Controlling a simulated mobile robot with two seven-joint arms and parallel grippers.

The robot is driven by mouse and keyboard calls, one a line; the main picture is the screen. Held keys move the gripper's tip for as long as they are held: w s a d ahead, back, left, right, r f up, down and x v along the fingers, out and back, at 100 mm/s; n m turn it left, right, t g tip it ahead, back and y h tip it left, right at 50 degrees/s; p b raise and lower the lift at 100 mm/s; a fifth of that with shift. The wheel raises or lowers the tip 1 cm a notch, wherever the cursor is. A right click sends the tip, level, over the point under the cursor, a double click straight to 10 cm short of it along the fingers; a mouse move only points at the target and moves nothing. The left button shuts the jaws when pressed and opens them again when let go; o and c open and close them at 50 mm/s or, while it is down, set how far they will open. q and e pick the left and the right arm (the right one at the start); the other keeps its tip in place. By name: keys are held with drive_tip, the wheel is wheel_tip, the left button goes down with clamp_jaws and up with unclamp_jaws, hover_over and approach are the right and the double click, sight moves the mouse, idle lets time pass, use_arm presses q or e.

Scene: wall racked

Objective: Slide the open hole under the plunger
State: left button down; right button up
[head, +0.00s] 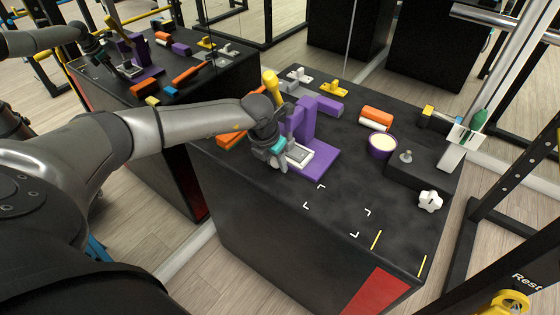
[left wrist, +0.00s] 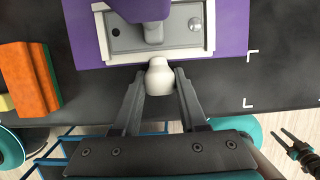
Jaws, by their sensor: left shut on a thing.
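The purple press (head: 309,122) stands on the black table, and its plunger (left wrist: 153,32) hangs over the middle of a grey slider plate (left wrist: 176,38). The plate lies between white rails on the purple base (left wrist: 232,50). A small dark hole (left wrist: 116,31) shows left of the plunger and a round silver spot (left wrist: 194,24) right of it. My left gripper (head: 280,163) is shut on the plate's white knob (left wrist: 159,78) at the front. What lies directly under the plunger is hidden. My right gripper (left wrist: 284,136) shows small at the lower right of the wrist view, fingers apart and empty.
Orange blocks (left wrist: 30,75) lie left of the press. A mirror behind repeats the scene.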

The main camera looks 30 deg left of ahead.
sight(290, 174)
use_arm(q)
drive_tip(key=shift+d, duration=0.15)
drive_tip(key=shift+s+d+p, duration=0.15)
drive_tip(key=shift+d+p, duration=0.45)
drive_tip(key=shift+d, duration=1.2)
drive_tip(key=shift+c, duration=1.8)
unclamp_jaws()
use_arm(e)
drive_tip(key=shift+d+r, duration=0.15)
drive_tip(key=shift+r, duration=0.4)
use_arm(q)
drive_tip(key=shift+a, duration=0.1)
drive_tip(key=p+v, duration=0.3)
drive_tip(key=v, duration=1.2)
use_arm(e)
drive_tip(key=shift+g, duration=0.3)
drive_tip(key=s+a+r, duration=0.2)
drive_tip(key=r, duration=0.1)
drive_tip(key=shift+s+a, duration=0.1)
drive_tip(key=shift+s, duration=0.3)
use_arm(q)
drive_tip(key=shift+r, duration=0.1)
